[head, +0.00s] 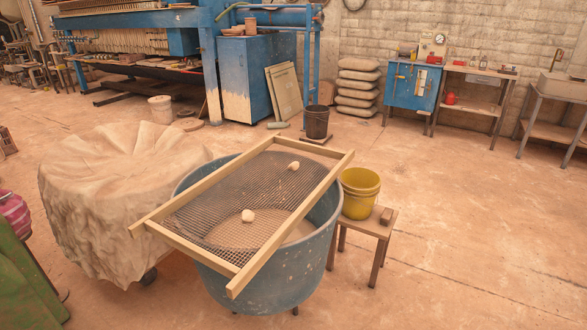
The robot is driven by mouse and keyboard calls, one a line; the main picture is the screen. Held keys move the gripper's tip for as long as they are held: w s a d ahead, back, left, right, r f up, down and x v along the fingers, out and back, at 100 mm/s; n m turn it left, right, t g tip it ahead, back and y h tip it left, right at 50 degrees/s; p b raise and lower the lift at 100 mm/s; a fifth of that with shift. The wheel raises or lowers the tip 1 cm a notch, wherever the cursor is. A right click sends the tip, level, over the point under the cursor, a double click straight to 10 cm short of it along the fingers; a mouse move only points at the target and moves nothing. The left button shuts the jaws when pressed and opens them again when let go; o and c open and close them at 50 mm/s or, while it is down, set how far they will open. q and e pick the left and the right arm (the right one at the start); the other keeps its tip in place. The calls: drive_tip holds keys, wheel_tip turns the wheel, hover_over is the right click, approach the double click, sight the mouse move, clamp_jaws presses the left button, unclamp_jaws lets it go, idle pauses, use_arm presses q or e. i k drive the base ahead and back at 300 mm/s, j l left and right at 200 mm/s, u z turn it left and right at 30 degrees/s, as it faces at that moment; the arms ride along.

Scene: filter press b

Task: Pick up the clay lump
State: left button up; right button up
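Two pale clay lumps lie on the wire mesh of a wooden-framed sieve (190,258). One clay lump (248,216) is on the nearer part of the mesh, around its middle. The other clay lump (293,166) is farther back, near the right side of the frame. The sieve rests across the rim of a large blue-grey tub (270,284). Neither of my grippers shows in the head view.
A cloth-covered round form (100,210) stands close to the tub's left. A yellow bucket (360,190) sits on a small wooden stool (372,225) to its right. A dark bucket (317,122) stands behind. The floor at right is clear.

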sight(295, 166)
drive_tip(key=i+l+u, duration=0.15)
drive_tip(key=u, duration=0.7)
drive_tip(key=i+l+u, duration=0.15)
drive_tip(key=l, duration=0.2)
drive_tip(key=i+l+u, duration=0.2)
drive_tip(key=l, duration=0.2)
drive_tip(key=i+l+u, duration=0.15)
drive_tip(key=l, duration=0.25)
drive_tip(key=i+l+u, duration=0.2)
drive_tip(key=l, duration=0.25)
drive_tip(key=l+u, duration=0.15)
drive_tip(key=l, duration=0.25)
